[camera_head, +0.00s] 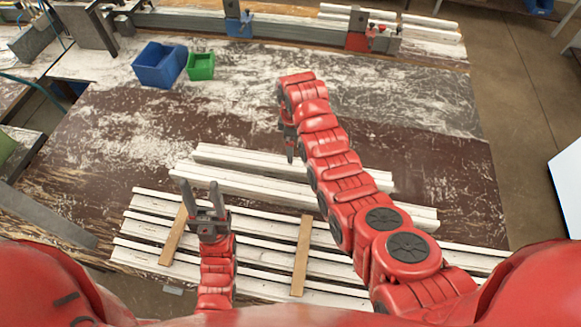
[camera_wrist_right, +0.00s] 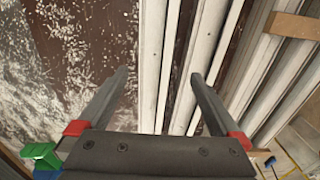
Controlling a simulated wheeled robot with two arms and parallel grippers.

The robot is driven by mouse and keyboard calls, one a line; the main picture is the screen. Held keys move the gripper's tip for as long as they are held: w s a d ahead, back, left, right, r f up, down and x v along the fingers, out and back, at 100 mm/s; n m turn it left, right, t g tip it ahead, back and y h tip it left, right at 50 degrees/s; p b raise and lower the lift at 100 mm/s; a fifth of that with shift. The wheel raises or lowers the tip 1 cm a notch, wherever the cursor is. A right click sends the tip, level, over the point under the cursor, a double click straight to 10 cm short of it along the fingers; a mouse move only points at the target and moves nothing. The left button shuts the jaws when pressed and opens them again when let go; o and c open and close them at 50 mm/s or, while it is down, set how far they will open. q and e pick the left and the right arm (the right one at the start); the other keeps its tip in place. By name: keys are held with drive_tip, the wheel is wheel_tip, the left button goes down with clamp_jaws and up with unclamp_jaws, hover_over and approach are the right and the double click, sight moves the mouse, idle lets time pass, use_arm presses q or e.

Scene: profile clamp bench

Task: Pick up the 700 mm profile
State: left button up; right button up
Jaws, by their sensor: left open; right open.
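Two long white profiles lie side by side on the worn brown bench: a shorter back profile (camera_head: 240,157) and a longer front profile (camera_head: 245,187). I cannot tell which is 700 mm. My right arm crosses both and hides parts of them. My right gripper (camera_head: 290,152) is partly hidden by its arm, near the back profile. In the right wrist view its fingers (camera_wrist_right: 159,76) are open and empty, with the back profile (camera_wrist_right: 151,60) and front profile (camera_wrist_right: 190,70) below. My left gripper (camera_head: 200,184) is open and empty, its fingertips overlapping the front profile's left end in view.
Several more white profiles (camera_head: 150,228) lie in a stack at the front, with wooden spacers (camera_head: 302,255) across. A blue bin (camera_head: 158,66) and a green bin (camera_head: 201,67) stand at the back left. A blue clamp (camera_head: 239,22) and red clamp (camera_head: 357,40) sit along the back rail.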

drive_tip(key=b, duration=0.2)
hover_over(290, 165)
drive_tip(key=d, duration=0.1)
wheel_tip(290, 165, down, 7)
drive_tip(key=shift+s+f, duration=0.1)
drive_tip(key=shift+f, duration=0.05)
drive_tip(key=shift+s+f+b, duration=0.15)
drive_tip(key=shift+f+b, duration=0.05)
drive_tip(key=shift+b, duration=0.25)
drive_tip(key=shift+a+f+b, duration=0.15)
drive_tip(key=shift+f+b, duration=0.2)
drive_tip(key=shift+b, duration=0.05)
drive_tip(key=f+b, duration=0.2)
drive_tip(key=f, duration=0.1)
drive_tip(key=f+b, duration=0.1)
drive_tip(key=shift+w+a+f, duration=0.2)
drive_tip(key=shift+w+a, duration=0.05)
drive_tip(key=shift+w, duration=0.05)
drive_tip(key=shift+s+r, duration=0.1)
drive_tip(key=shift+r, duration=0.1)
drive_tip(key=shift+c, duration=0.9)
clamp_jaws()
